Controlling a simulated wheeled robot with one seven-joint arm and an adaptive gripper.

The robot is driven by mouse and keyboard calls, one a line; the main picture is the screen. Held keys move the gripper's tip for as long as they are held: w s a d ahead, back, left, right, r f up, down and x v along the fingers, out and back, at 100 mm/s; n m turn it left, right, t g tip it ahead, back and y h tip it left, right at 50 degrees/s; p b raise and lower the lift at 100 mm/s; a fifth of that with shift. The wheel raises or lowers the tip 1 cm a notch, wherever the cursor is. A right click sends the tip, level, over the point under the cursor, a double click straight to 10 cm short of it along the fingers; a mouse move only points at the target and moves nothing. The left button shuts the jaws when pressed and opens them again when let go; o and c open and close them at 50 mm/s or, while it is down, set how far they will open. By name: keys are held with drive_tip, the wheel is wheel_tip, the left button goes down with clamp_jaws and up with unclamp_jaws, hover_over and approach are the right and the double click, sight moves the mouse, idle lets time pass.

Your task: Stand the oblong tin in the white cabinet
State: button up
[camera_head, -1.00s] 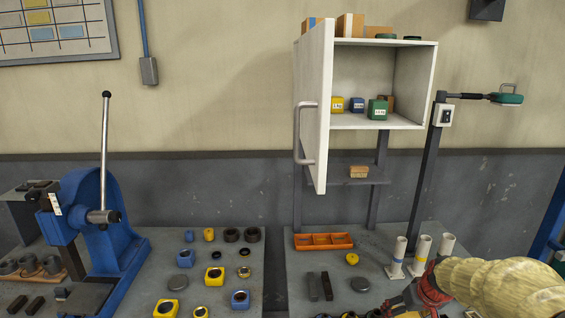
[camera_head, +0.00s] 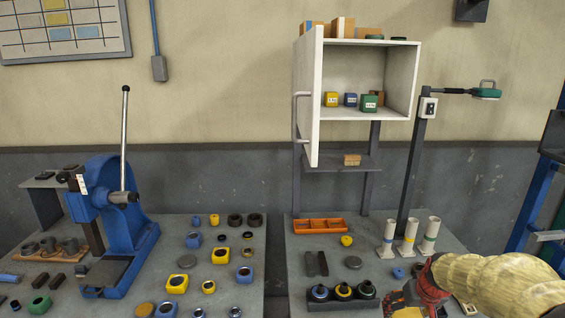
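The white cabinet (camera_head: 409,75) is at the upper middle, above the right-hand bench. I cannot pick out the oblong tin. My gripper (camera_head: 403,303) is low at the right edge of the bench front, a red and orange end on my sleeved arm. Its fingers cannot be made out, nor whether they hold anything.
Boxes (camera_head: 342,27) stand on the cabinet top. The bench holds an orange tray (camera_head: 318,226), white tubes (camera_head: 409,236) and a dark rack (camera_head: 342,304) of bottles. A lamp post (camera_head: 413,175) rises right of the cabinet. A blue press (camera_head: 112,215) stands left.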

sight(408, 314)
drive_tip(key=shift+d+r, duration=0.25)
drive_tip(key=shift+d, duration=0.05)
drive_tip(key=shift+d+f+m, duration=0.2)
drive_tip(key=shift+f+m, duration=0.05)
drive_tip(key=shift+m, duration=0.15)
drive_tip(key=f, duration=0.3)
drive_tip(key=shift+w+a+m+h, duration=0.15)
drive_tip(key=shift+w+m+h, duration=0.15)
drive_tip(key=shift+m, duration=0.1)
drive_tip(key=s+a+f+n+y+b, duration=0.1)
drive_tip(key=s+a+f+n+b, duration=0.1)
drive_tip(key=a+f, duration=1.4)
drive_tip(key=shift+s+a+f+n+b, duration=0.25)
drive_tip(key=shift+s+a+b, duration=0.35)
drive_tip(key=shift+s, duration=0.5)
